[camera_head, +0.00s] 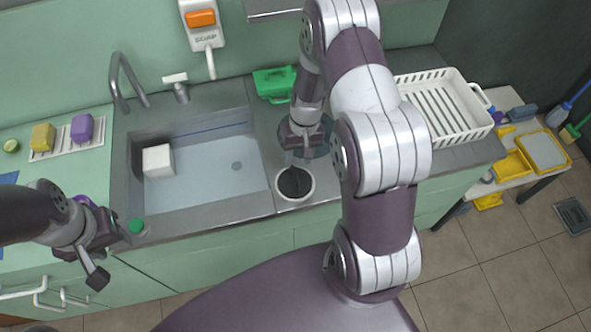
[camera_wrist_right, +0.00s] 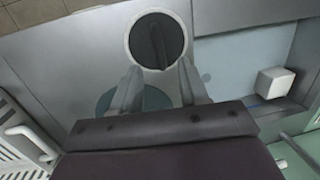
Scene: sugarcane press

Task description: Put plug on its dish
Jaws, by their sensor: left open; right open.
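A dark round plug (camera_head: 294,182) with a raised ridge sits inside a white-rimmed round dish (camera_head: 295,205) on the counter, right of the sink. The plug (camera_wrist_right: 154,42) and the white rim (camera_wrist_right: 127,38) also show in the right wrist view. My right gripper (camera_head: 300,161) is open and empty; its fingertips (camera_wrist_right: 158,68) are close to the near rim in the wrist view, and contact cannot be told. A teal disc (camera_head: 320,147) lies partly hidden under this gripper. My left gripper (camera_head: 108,256) is open and empty at the counter's front left.
The sink (camera_head: 215,175) holds a white block (camera_head: 157,161). A green cap (camera_head: 136,226) lies near my left gripper. A soap dispenser (camera_head: 203,30) hangs above.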

